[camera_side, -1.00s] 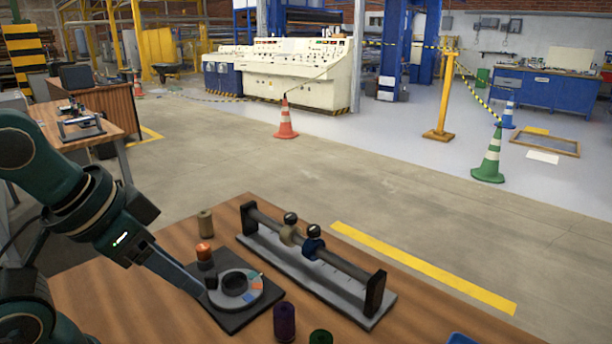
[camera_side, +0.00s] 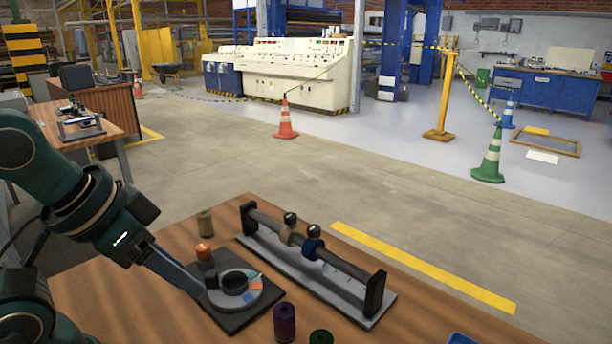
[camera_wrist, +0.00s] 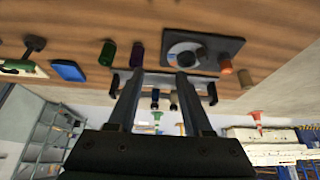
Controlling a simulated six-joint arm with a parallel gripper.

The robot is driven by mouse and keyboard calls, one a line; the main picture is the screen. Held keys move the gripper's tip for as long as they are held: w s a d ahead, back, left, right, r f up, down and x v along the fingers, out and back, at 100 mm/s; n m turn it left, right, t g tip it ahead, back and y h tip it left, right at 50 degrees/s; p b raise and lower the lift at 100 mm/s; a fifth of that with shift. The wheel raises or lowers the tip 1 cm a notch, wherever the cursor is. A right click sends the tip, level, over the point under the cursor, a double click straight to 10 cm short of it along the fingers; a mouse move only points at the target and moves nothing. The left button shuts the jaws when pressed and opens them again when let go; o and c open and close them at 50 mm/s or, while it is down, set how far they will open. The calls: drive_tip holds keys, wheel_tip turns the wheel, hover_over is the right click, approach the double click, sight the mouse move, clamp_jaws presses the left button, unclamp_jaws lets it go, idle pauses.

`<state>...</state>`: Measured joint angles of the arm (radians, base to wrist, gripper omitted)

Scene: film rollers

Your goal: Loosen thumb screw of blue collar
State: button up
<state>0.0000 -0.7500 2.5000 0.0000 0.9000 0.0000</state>
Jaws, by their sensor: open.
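The blue collar (camera_side: 312,246) sits around the grey shaft (camera_side: 345,266), with its dark round thumb screw (camera_side: 314,230) standing on top. A tan collar (camera_side: 287,235) with a similar screw sits on the same shaft to its left. My gripper (camera_side: 200,293) appears in the side view at the left, near the dark plate with the round dial, apart from the collars. In the wrist view my gripper (camera_wrist: 158,76) has its two fingers spread with nothing held. The shaft stand and the small collars show beyond and between the fingers, too small there to judge the screw.
The dark plate (camera_side: 229,318) carries a round dial with coloured patches. An orange-topped spool (camera_side: 204,251), a tan spool (camera_side: 205,222), a purple spool (camera_side: 284,322) and a green spool (camera_side: 320,337) stand around it. A blue item (camera_side: 461,339) is at the front edge.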

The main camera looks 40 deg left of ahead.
drive_tip(key=shift+o, duration=0.3)
drive_tip(key=shift+o, duration=0.7)
drive_tip(key=w+d+r+m+h, duration=0.1)
drive_tip(key=w+d+r+m, duration=0.1)
drive_tip(key=w+r+m, duration=0.35)
drive_tip(key=m+g+h, duration=0.2)
drive_tip(key=m+g, duration=0.1)
drive_tip(key=m, duration=0.1)
hover_over(313, 228)
drive_tip(key=s+a, duration=0.2)
wheel_tip(313, 228, down, 6)
drive_tip(key=shift+n+t, duration=0.25)
drive_tip(key=shift+t, duration=0.05)
drive_tip(key=shift+x, duration=2.3)
drive_tip(key=shift+w, duration=0.1)
